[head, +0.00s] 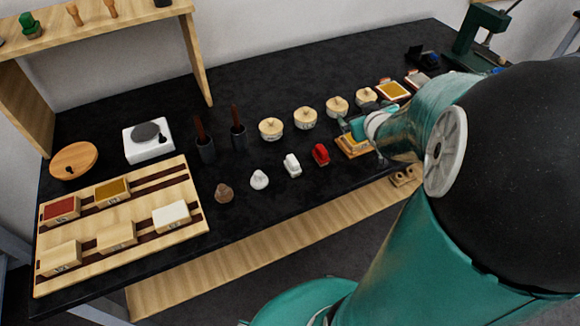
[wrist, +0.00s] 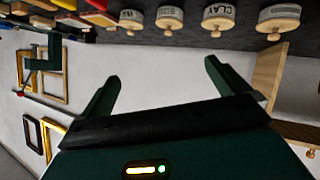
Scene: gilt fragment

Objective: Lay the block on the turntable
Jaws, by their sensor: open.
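The turntable (head: 74,160) is a round wooden disc with a small dark knob, at the far left of the black bench. Several wooden blocks sit in the slotted rack: one red-topped (head: 61,209), one gold-topped (head: 112,191), one white-topped (head: 171,215) and plain ones (head: 60,258). Another wooden block with a yellow top (head: 354,145) is by my gripper (head: 352,128). Which block the task means, I cannot tell. My gripper is open; in the wrist view nothing shows between its fingers (wrist: 160,80), only pale wall behind.
The wooden rack (head: 130,240) fills the bench's front left. A white device (head: 148,140) and two dark cups with handled tools (head: 206,150) stand behind it. Lidded jars (head: 271,129) line the middle, with small lumps and a red item (head: 320,154) in front. A wooden shelf rises behind.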

